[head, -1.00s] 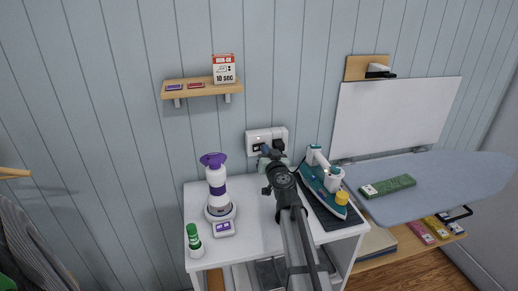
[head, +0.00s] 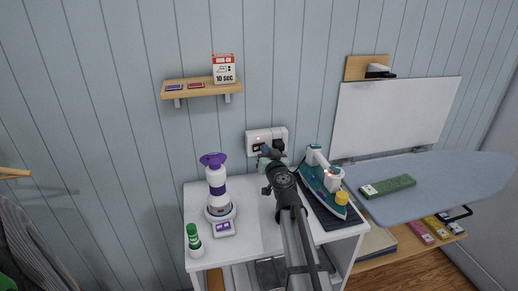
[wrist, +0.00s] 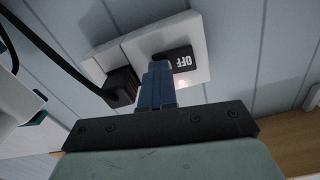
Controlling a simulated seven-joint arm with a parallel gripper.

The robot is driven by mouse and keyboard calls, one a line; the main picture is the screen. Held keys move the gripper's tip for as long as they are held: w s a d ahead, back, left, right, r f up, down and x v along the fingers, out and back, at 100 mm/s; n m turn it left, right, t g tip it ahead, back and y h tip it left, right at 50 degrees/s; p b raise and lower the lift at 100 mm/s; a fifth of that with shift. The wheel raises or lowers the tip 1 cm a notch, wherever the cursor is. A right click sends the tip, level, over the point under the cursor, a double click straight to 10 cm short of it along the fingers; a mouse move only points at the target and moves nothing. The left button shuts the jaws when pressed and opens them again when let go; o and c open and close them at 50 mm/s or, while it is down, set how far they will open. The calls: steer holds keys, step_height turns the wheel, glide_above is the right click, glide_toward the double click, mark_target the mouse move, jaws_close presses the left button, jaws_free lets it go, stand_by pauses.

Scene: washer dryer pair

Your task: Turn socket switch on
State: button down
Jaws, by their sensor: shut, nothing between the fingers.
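The white wall socket (head: 266,138) is on the blue panelled wall above the white cabinet. In the wrist view its plate (wrist: 201,58) fills the upper middle. It carries a dark switch (wrist: 183,62) marked OFF, and a small reddish light glows just below the switch. A black plug (wrist: 121,88) with a cord sits in the socket, left of the switch. My gripper (wrist: 158,68) is shut and empty. Its blue fingertips are at the left edge of the switch, hiding part of it; I cannot tell whether they touch. In the head view my gripper (head: 268,153) is just below the socket.
A teal and white iron (head: 323,182) stands close to the right of my arm. A purple and white bottle (head: 216,180) stands to the left on the cabinet top (head: 258,230). A wooden shelf (head: 200,88) is above, and an ironing board (head: 440,180) is at right.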

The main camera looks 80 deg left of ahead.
steer(key=shift+a+r, duration=0.2)
steer(key=shift+a, duration=0.25)
steer(key=shift+d+f, duration=0.15)
steer(key=shift+d, duration=1.25)
steer(key=shift+d+f, duration=0.1)
steer(key=shift+d, duration=1.25)
steer(key=d, duration=1.4)
steer(key=shift+w, duration=0.1)
